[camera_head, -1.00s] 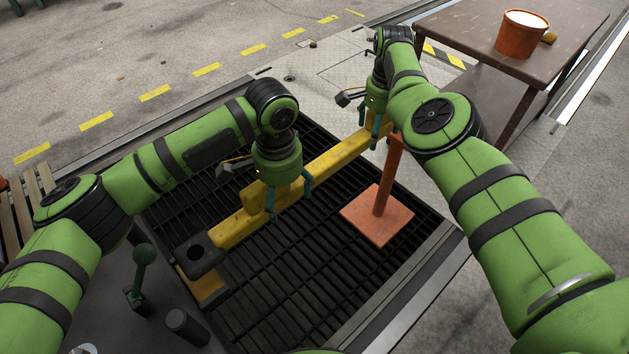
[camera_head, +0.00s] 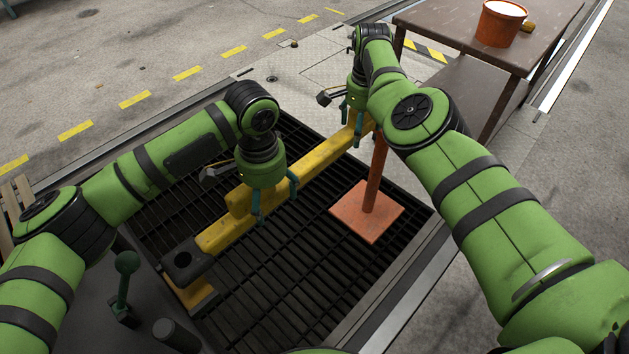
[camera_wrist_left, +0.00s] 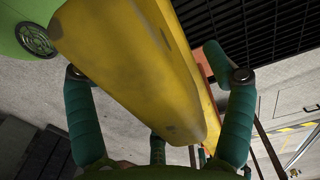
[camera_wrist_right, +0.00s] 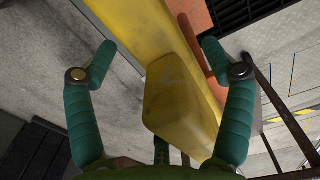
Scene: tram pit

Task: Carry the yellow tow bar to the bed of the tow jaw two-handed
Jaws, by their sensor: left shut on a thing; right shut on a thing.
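The yellow tow bar (camera_head: 325,156) is held slanting across the dark grate, its black holed end (camera_head: 187,259) at the lower left. My left gripper (camera_head: 275,203) is shut on its middle part. My right gripper (camera_head: 357,121) is shut near its far right end. The bar also fills the middle of the left wrist view (camera_wrist_left: 140,60), and its blocky end shows in the right wrist view (camera_wrist_right: 178,100). A yellow piece (camera_head: 196,296) lies below the black end; whether they touch I cannot tell. The tow jaw's bed is not clearly identifiable.
An orange stand (camera_head: 367,213) with a square base and upright post stands right of the bar, close to my right arm. A brown table (camera_head: 450,35) at the upper right carries an orange bucket (camera_head: 502,24). Open grate (camera_head: 290,270) lies below the bar.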

